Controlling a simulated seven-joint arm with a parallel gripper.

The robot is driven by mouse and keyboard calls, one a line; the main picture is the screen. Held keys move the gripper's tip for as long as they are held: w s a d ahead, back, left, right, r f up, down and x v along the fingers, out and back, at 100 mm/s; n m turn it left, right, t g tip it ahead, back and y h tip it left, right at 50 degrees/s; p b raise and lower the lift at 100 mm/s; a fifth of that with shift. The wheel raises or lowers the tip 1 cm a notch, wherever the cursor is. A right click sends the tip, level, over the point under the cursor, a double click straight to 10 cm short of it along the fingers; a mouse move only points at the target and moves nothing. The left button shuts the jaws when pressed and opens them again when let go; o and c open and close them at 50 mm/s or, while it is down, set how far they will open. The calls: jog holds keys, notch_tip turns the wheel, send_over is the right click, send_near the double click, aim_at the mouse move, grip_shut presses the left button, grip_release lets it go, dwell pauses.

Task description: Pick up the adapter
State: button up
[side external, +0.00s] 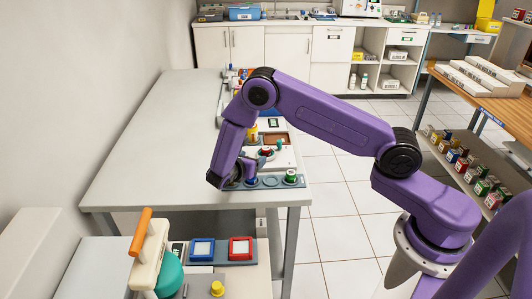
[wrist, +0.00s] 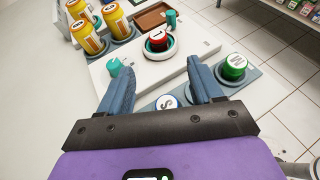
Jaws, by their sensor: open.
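No part in view is clearly labelled as the adapter, and I cannot tell for sure which one it is. A small teal cylinder (wrist: 114,67) sits on the white board by the tip of my left finger, and another teal piece (wrist: 171,18) stands farther back by the brown tray. My gripper (wrist: 158,66) is open, its two blue fingers spread above the near edge of the board, with nothing visible between the tips. In the side view my gripper (side external: 236,178) is low over the table's near end, and the arm hides part of the board.
A blue-lidded jar marked S (wrist: 167,102) and a green-lidded jar (wrist: 234,66) stand in a grey rack. A red-lidded jar (wrist: 158,40) sits in a round white holder. Several yellow cans (wrist: 88,38) stand back left. The table's left side (side external: 150,140) is clear.

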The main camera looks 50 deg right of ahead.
send_near(266, 148)
jog(key=shift+w+d+f, duration=0.15)
jog(key=shift+d+f, duration=0.7)
jog(key=shift+d, duration=0.25)
jog(key=shift+r+x, duration=0.15)
jog(key=shift+x, duration=1.3)
jog(key=shift+r+x, duration=0.15)
jog(key=shift+x, duration=1.25)
jog(key=shift+w, duration=0.2)
grip_shut()
jog(key=shift+r, duration=0.15)
